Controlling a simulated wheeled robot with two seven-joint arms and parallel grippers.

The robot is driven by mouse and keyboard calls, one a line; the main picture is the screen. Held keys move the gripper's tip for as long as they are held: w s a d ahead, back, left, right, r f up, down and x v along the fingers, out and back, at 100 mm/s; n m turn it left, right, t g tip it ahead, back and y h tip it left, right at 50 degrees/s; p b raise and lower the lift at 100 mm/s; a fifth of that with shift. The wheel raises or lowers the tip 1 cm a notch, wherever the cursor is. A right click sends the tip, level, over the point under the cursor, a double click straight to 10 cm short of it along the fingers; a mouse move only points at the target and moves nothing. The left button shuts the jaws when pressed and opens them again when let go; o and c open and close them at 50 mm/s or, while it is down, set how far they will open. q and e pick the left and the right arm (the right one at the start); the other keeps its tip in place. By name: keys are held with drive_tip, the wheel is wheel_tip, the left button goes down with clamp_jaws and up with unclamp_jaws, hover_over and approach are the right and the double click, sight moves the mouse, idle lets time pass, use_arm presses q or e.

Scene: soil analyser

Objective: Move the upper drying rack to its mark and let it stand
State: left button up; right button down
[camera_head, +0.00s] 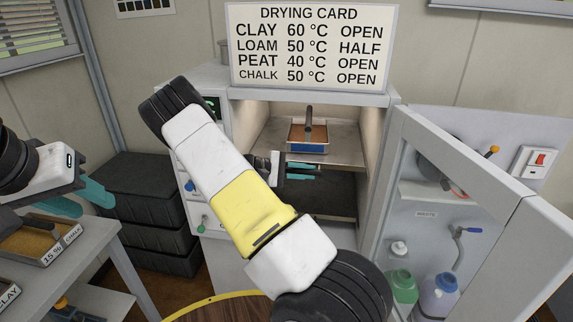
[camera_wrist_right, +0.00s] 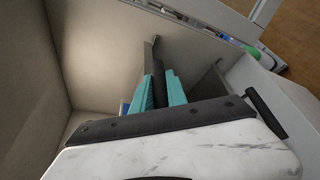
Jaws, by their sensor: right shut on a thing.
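The upper drying rack (camera_head: 272,140) is a grey shelf inside the open drying cabinet. It carries a tray of brown soil (camera_head: 308,133) with a blue front and a dark upright handle. My right gripper (camera_head: 303,172) is at the rack's front edge, below the tray. In the right wrist view its teal fingers (camera_wrist_right: 159,88) are closed around a dark narrow part, which I take to be part of the rack; the exact contact is hard to see. I cannot make out the rack's mark. My left gripper (camera_head: 86,200) is open and empty at the left, above the side table.
The cabinet door (camera_head: 470,185) stands open at the right, near bottles (camera_head: 405,285). A drying card (camera_head: 310,48) stands on top. Black crates (camera_head: 150,200) are stacked left of the cabinet. A side table (camera_head: 95,250) holds soil trays. A lower shelf space lies under the rack.

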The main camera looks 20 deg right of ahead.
drive_tip(key=shift+w+d+r, duration=0.1)
drive_tip(key=shift+w, duration=0.2)
drive_tip(key=c, duration=1.3)
unclamp_jaws()
